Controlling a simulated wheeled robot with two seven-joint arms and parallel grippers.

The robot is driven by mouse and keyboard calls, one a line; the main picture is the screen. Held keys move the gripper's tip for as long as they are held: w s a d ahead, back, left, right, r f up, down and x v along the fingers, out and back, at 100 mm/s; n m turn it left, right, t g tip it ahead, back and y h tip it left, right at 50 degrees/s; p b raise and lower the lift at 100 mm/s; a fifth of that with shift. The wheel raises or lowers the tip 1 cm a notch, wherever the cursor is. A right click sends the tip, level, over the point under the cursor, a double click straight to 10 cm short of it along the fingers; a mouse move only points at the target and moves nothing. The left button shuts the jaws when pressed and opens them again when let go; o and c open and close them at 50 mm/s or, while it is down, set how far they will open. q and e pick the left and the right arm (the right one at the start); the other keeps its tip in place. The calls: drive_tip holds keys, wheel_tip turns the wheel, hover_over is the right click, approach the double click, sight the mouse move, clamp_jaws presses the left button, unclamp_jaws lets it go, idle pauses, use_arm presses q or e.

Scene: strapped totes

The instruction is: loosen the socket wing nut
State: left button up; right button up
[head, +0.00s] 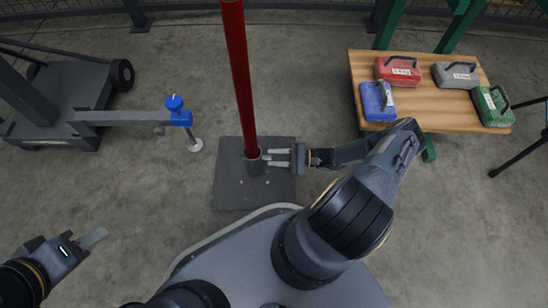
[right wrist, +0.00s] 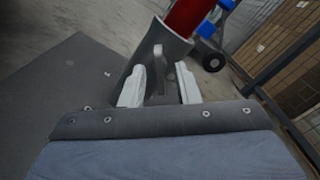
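A red pole (head: 237,70) stands upright in a dark grey socket (head: 255,167) on a square grey base plate (head: 232,190). The right wrist view shows the socket (right wrist: 150,55) with the pole (right wrist: 188,17) rising from it. A grey wing nut (right wrist: 158,78) sticks out of the socket's side toward my right gripper. My right gripper (head: 272,157) is at the socket with its two pale fingers apart, one on each side of the nut; it also shows in the right wrist view (right wrist: 160,90).
A wooden table (head: 430,108) at the upper right bears red, grey, blue and green weights with handles. A wheeled cart (head: 60,100) stands at the left, its grey arm carrying a blue clamp (head: 180,117) near the pole. Grey floor lies open between cart and base plate.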

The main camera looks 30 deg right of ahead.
drive_tip(key=shift+w+a, duration=0.15)
drive_tip(key=shift+a, duration=0.1)
clamp_jaws()
drive_tip(key=n, duration=0.4)
drive_tip(key=shift+n, duration=0.4)
unclamp_jaws()
